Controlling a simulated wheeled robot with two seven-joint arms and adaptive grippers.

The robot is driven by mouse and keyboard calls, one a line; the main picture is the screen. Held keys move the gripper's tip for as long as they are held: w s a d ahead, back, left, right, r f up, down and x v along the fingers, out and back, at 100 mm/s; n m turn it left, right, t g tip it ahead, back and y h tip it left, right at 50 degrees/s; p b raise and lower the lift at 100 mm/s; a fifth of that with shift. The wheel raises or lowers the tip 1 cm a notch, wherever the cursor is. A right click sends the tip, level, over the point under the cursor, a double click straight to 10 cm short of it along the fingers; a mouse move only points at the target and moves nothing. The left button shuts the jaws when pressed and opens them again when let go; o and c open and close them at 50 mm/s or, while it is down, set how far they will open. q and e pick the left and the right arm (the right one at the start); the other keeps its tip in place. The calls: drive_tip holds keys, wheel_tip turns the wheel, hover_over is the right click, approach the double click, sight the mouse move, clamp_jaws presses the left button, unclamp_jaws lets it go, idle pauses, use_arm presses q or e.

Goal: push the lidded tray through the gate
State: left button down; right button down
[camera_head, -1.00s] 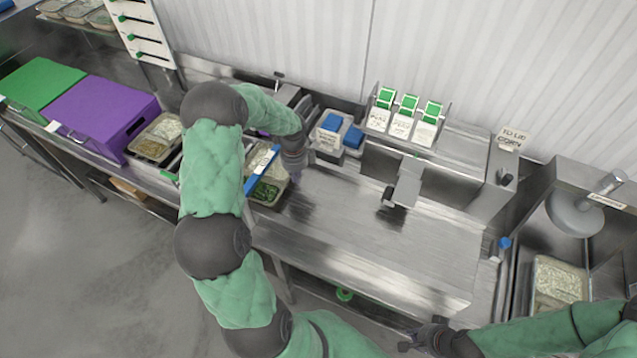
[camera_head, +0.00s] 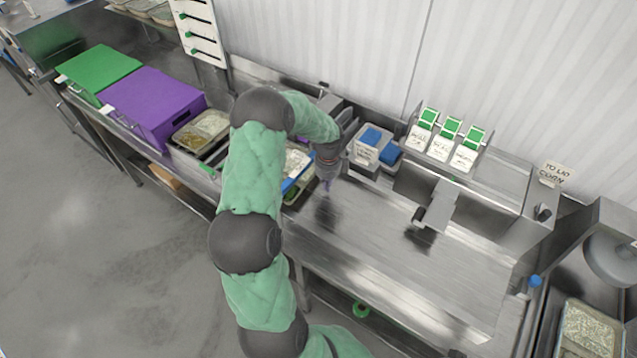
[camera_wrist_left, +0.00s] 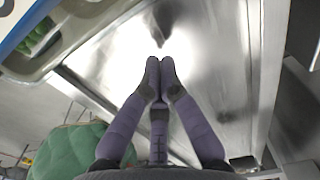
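A tray with green contents and a blue-edged piece (camera_head: 299,183) sits on the steel counter, partly hidden behind my left arm. Its pale rim (camera_wrist_left: 52,62) and blue edge show at the top left of the left wrist view; I cannot tell whether a lid covers it. My left gripper (camera_head: 327,184) is just right of this tray, pointing down at the counter. In the left wrist view its purple fingers (camera_wrist_left: 160,66) meet at the tips with nothing between them. A metal bracket with a dark knob (camera_head: 440,205), possibly the gate, stands farther right. My right gripper is not clearly visible.
Containers with blue tops (camera_head: 377,146) and a rack of green-topped cards (camera_head: 442,143) stand behind. A purple box (camera_head: 150,100) is at left. A "TO LID CORN" sign (camera_head: 556,173) is at right.

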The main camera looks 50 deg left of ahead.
use_arm(q)
wheel_tip(320, 180, up, 10)
idle(0.4)
